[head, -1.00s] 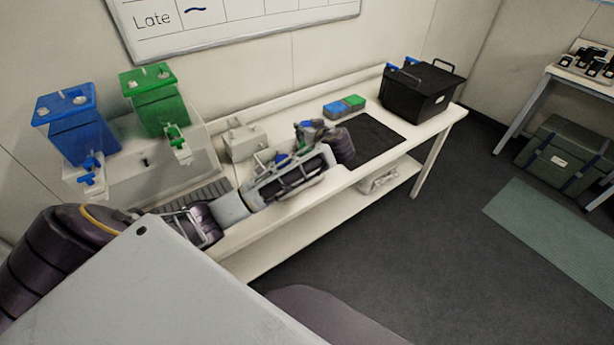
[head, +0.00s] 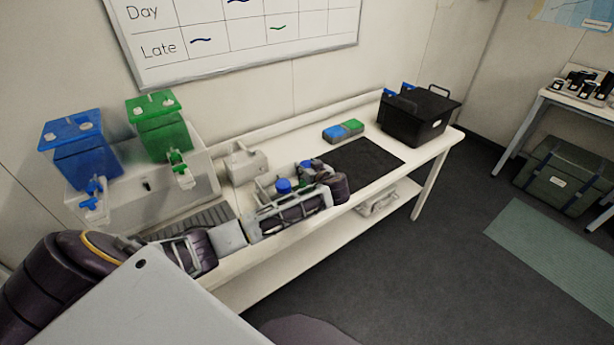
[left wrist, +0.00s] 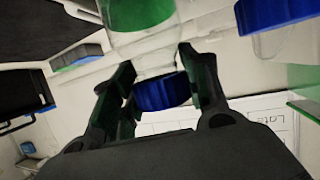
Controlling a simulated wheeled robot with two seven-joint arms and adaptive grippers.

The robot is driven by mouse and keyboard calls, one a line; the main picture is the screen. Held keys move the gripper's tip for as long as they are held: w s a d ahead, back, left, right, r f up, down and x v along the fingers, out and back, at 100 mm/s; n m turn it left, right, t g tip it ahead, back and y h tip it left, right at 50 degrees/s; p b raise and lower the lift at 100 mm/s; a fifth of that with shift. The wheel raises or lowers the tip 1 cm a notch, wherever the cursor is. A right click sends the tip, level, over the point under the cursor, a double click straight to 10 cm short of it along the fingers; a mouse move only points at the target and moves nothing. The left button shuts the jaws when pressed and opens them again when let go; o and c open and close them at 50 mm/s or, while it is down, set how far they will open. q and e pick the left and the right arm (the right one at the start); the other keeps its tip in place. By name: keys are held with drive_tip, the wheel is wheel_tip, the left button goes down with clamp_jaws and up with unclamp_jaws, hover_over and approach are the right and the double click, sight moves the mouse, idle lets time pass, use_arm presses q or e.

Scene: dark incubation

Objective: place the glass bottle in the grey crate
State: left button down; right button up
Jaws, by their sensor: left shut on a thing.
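My left gripper (head: 312,168) is low over the front of the bench, partly hidden by its own wrist. Green shows in the body of this bottle. A dark crate (head: 418,122) with raised handles stands at the bench's far right end. My right gripper is not in view.
A black mat (head: 362,160) lies bare between my gripper and the crate. A blue-and-green block (head: 343,131) sits behind it. Blue (head: 80,150) and green (head: 160,125) dispensers stand at left, with a small pale holder (head: 245,163) to their right.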

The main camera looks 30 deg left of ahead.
use_arm(q)
drive_tip(key=shift+f+p, duration=0.35)
drive_tip(key=shift+f, duration=1.65)
drive_tip(key=c, duration=0.7)
unclamp_jaws()
drive_tip(key=shift+c, duration=0.2)
drive_tip(key=shift+r, duration=0.1)
